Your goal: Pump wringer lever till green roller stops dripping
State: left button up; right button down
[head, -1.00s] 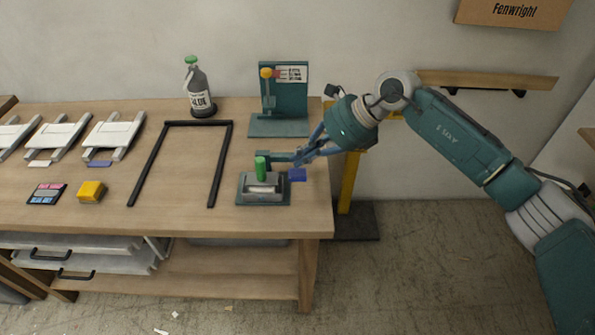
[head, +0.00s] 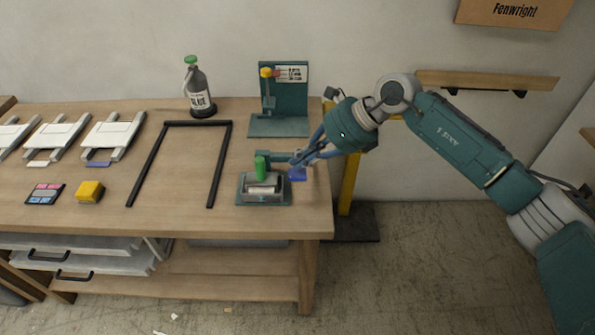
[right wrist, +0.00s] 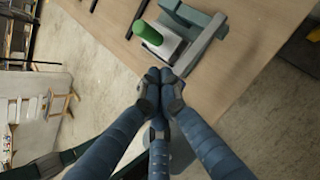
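The teal wringer (head: 247,198) sits near the table's right front corner, with a pale tray-like middle. The green roller (head: 261,165) stands upright in it; it also shows in the right wrist view (right wrist: 147,33). No drips can be made out. A teal bar (head: 278,157) reaches right from the wringer to my right gripper (head: 296,163). A small blue piece (head: 297,175) shows just below the fingers; I cannot tell if it is the lever's grip. In the right wrist view my right fingers (right wrist: 163,76) are drawn together beside the wringer, with nothing visible between them. My left gripper is not in view.
A teal stand (head: 290,103) with a yellow knob and a glue bottle (head: 200,95) stand behind. A black frame (head: 152,163), a yellow block (head: 90,191) and white frames (head: 115,135) lie left. The table's right edge is close to the wringer.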

aim_at(301, 177)
jog(key=shift+s+f+b, duration=0.2)
jog(key=shift+f+b, duration=0.4)
jog(key=shift+f, duration=0.2)
jog(key=shift+s+f+b, duration=0.25)
jog(key=shift+f+b, duration=0.35)
jog(key=shift+f, duration=0.25)
jog(key=shift+s+f+b, duration=0.2)
jog(key=shift+f+b, duration=0.4)
jog(key=shift+f, duration=0.2)
dwell(1.7)
jog(key=shift+r, duration=0.15)
dwell(0.4)
jog(key=shift+w+r+p, duration=0.25)
jog(key=shift+r+p, duration=0.1)
jog(key=shift+r, duration=0.55)
jog(key=shift+w+r+p, duration=0.3)
jog(key=shift+r+p, duration=0.1)
jog(key=shift+r, duration=0.5)
jog(key=shift+w+r+p, duration=0.25)
jog(key=shift+r+p, duration=0.1)
jog(key=shift+r, duration=0.55)
jog(key=shift+w+r+p, duration=0.2)
jog(key=shift+r+p, duration=0.15)
jog(key=shift+r, duration=0.45)
jog(key=shift+w+r+p, duration=0.2)
jog(key=shift+r+p, duration=0.1)
jog(key=shift+r, duration=0.5)
jog(key=shift+w+r+p, duration=0.2)
jog(key=shift+r+p, duration=0.15)
jog(key=shift+r, duration=0.45)
